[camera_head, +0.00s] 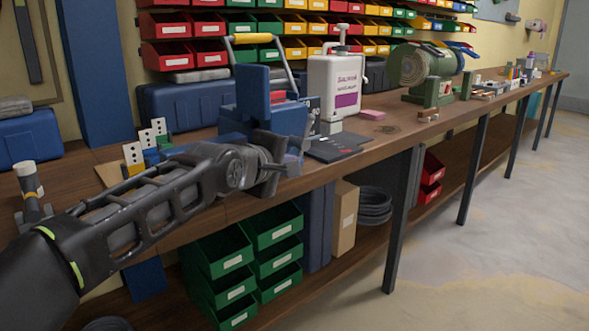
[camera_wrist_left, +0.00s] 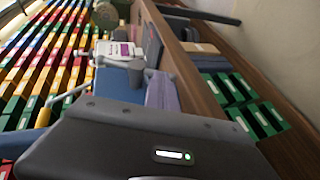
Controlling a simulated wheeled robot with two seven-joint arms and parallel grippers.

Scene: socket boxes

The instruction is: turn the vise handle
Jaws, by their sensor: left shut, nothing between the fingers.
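The blue vise (camera_head: 252,92) stands on the wooden workbench near its front edge. It also shows in the wrist view (camera_wrist_left: 119,86), just beyond my gripper housing. My left arm comes in from the left along the bench front. My left gripper (camera_head: 277,166) is at the front of the vise, shut, with nothing visibly held. The vise handle cannot be made out clearly, because my gripper and wrist cover the vise's lower front. Whether the fingers touch it cannot be told. My right gripper is not in view.
A dark flat pad (camera_head: 337,147) lies to the right. A bench grinder (camera_head: 412,68) stands farther along. Green bins (camera_head: 273,240) sit below the bench. The floor in front is clear.

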